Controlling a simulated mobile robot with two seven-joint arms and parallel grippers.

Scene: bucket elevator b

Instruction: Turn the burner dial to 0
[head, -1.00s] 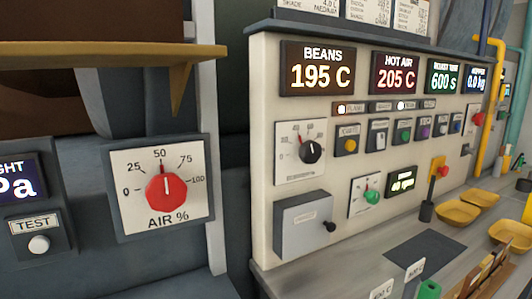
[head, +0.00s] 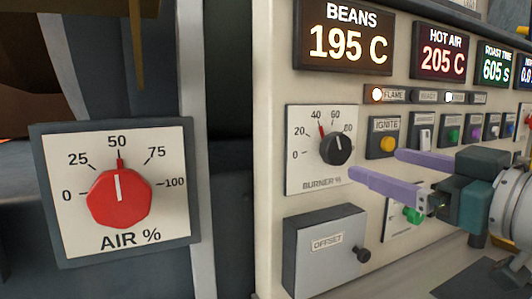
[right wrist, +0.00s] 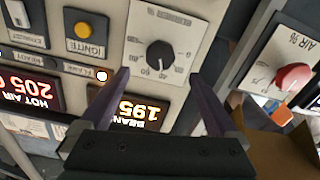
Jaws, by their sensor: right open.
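The burner dial (head: 336,149) is a black round knob on a white plate marked BURNER %, with a scale starting at 0 on the left. A thin red mark beside the knob points near 40. My right gripper (head: 374,163) has purple fingers spread apart and empty, just right of the dial and apart from it. In the right wrist view the dial (right wrist: 160,54) shows upside down, just beyond and between the open fingertips (right wrist: 158,75). My left gripper is not in view.
A red AIR % dial (head: 119,199) stands on a separate panel to the left, near 50. The yellow IGNITE button (head: 388,144) sits right of the burner plate. A grey OFFSET box (head: 325,253) with a black knob juts out below it.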

